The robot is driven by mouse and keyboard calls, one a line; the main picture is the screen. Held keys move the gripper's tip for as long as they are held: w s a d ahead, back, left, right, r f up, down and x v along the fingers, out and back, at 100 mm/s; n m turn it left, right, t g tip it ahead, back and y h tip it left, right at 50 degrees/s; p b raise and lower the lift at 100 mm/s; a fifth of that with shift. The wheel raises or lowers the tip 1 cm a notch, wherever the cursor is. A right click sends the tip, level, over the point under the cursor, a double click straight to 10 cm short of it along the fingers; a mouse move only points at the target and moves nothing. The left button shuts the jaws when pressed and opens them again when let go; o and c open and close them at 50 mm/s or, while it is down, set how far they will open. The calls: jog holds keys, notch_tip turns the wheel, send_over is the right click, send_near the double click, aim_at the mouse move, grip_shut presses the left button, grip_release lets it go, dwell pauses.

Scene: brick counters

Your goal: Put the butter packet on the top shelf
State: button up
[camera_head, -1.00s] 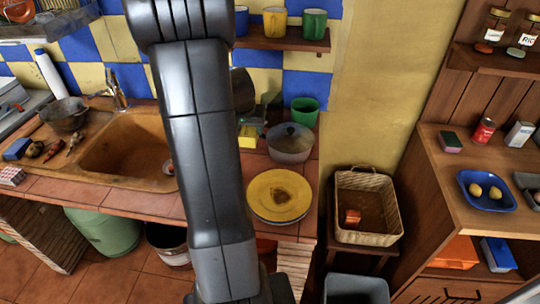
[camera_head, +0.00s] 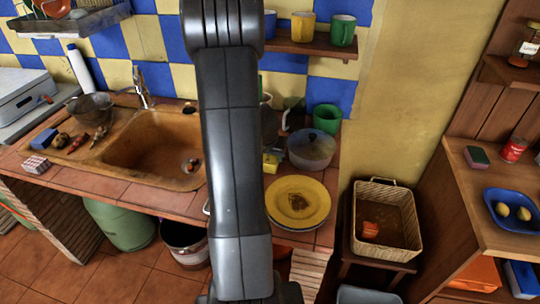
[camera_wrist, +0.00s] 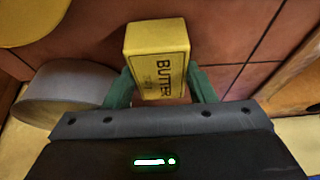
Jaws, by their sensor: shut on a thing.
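The yellow butter packet (camera_wrist: 158,62), with its BUTTER lettering showing, is between the two green fingers of my gripper (camera_wrist: 160,88) in the wrist view. My gripper is shut on it. In the head view the packet (camera_head: 271,162) shows as a small yellow block beside the pot, partly hidden by my arm. I cannot tell how far it is above the tiled counter. A wooden wall shelf (camera_head: 310,47) holds several mugs. A wooden rack at the right has an upper shelf (camera_head: 515,74) with a jar on it.
A lidded grey pot (camera_head: 311,149), a yellow plate (camera_head: 299,203) and a green cup (camera_head: 327,118) stand close by on the counter. The sink (camera_head: 155,150) is at the left. A wicker basket (camera_head: 387,220) stands at the right.

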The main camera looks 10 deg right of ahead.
jog(key=o, duration=0.7)
jog(key=shift+f, duration=0.2)
jog(key=o, duration=0.4)
jog(key=shift+r, duration=0.1)
